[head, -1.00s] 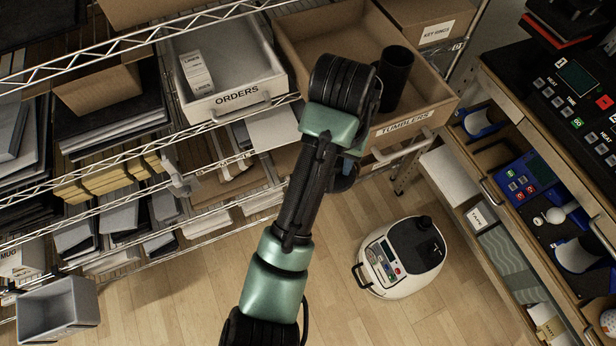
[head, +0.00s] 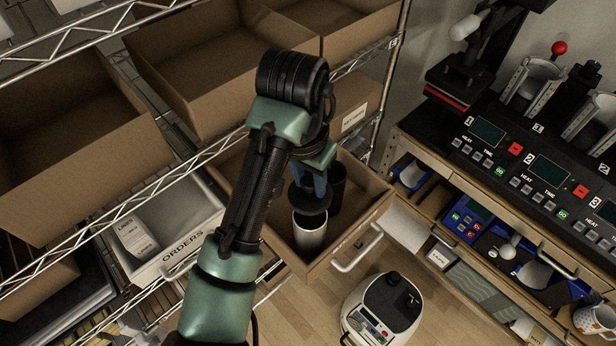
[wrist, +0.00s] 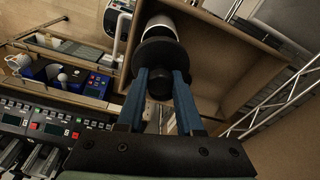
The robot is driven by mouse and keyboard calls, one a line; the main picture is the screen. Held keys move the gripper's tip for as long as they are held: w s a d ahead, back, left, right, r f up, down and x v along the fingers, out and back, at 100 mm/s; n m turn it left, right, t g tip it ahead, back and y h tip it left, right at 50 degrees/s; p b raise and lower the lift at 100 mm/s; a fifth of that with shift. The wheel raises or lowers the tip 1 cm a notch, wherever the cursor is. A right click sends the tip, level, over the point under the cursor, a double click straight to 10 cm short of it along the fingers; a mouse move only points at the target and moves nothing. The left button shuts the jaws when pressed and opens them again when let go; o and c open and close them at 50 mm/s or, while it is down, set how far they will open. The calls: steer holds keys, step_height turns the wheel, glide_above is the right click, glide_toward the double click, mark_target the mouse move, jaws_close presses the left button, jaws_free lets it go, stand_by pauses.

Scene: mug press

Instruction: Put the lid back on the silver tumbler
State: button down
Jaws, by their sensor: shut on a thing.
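My gripper (head: 310,184) is shut on the dark round lid (head: 308,203), which is held level over the drawer. In the wrist view, the blue fingers of my gripper (wrist: 160,82) close on the lid's knob, with the wide lid disc (wrist: 152,52) beyond. The silver tumbler (head: 309,236) stands upright in the tumblers drawer, just below the lid. Part of its rim and pale wall shows. It also shows behind the lid in the wrist view (wrist: 160,22). I cannot tell whether lid and tumbler touch.
A black tumbler (head: 337,186) stands close behind the lid in the open drawer (head: 352,228). The orders bin (head: 180,235) is to the left. A wire shelf with cardboard boxes (head: 85,170) is above. A bench with press controls (head: 530,165) is on the right.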

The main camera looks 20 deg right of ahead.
mark_target(309, 196)
steer(key=shift+s+f+b, duration=0.1)
steer(key=shift+f+b, duration=2.2)
steer(key=shift+f, duration=0.1)
steer(key=shift+f+b, duration=0.4)
steer(key=shift+f, duration=0.35)
steer(key=shift+p, duration=0.45)
steer(key=shift+f+p, duration=0.15)
steer(key=shift+p, duration=0.15)
stand_by(0.4)
jaws_free()
stand_by(0.5)
